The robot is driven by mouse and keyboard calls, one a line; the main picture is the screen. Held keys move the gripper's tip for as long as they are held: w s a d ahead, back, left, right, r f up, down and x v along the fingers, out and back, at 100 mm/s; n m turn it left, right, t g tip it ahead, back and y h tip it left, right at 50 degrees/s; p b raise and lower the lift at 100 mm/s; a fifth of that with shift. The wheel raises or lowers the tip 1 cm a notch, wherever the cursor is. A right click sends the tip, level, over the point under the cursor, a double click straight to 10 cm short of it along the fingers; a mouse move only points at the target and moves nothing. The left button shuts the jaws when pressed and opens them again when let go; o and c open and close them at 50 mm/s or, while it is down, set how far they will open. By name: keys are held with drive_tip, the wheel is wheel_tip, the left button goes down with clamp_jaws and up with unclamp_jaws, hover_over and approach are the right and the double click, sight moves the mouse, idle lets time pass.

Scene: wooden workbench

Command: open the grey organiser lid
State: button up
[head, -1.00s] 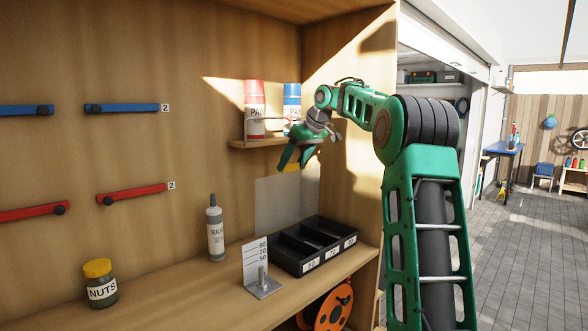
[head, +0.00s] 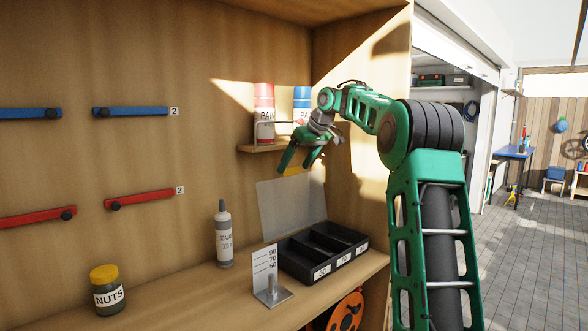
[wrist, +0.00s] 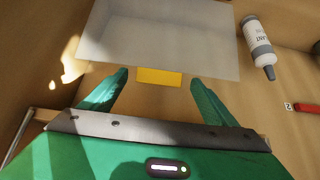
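The black organiser tray (head: 312,277) sits on the bench, its labelled compartments uncovered. Its grey translucent lid (head: 290,207) stands raised behind it, leaning back towards the back panel. A yellow tab (head: 292,171) is at the lid's top edge. My green gripper (head: 296,168) is just above that edge. In the wrist view my gripper (wrist: 160,77) is open, its fingers well apart. The yellow tab (wrist: 160,77) shows between the fingertips, touching neither, and the lid (wrist: 160,45) spreads beyond.
A small shelf (head: 262,147) with red (head: 264,100) and blue (head: 302,100) paint cans is close behind my gripper. A sealant bottle (head: 223,240) and a metal stand with a numbered card (head: 264,265) are left of the tray. A nuts jar (head: 106,290) stands farther left.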

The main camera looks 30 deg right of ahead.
drive_tip(key=v, duration=1)
drive_tip(key=shift+s+r, duration=0.1)
drive_tip(key=shift+r, duration=0.05)
idle(0.4)
drive_tip(key=s+a+f+m+g+h, duration=0.1)
drive_tip(key=s+a+f+m+g, duration=0.15)
drive_tip(key=s+a+f, duration=0.6)
drive_tip(key=s+a+f+m+g, duration=0.1)
drive_tip(key=s+f+m, duration=0.1)
drive_tip(key=s+f, duration=0.6)
drive_tip(key=s+a+f+m+g, duration=0.1)
drive_tip(key=s+f+m+g, duration=0.1)
drive_tip(key=s+f, duration=0.7)
drive_tip(key=s+a+f+m+g, duration=0.1)
drive_tip(key=s+f, duration=0.8)
drive_tip(key=s, duration=1.2)
drive_tip(key=shift+a+m, duration=0.55)
drive_tip(key=shift+a, duration=0.05)
drive_tip(key=shift+f+g, duration=0.1)
drive_tip(key=shift+g, duration=0.25)
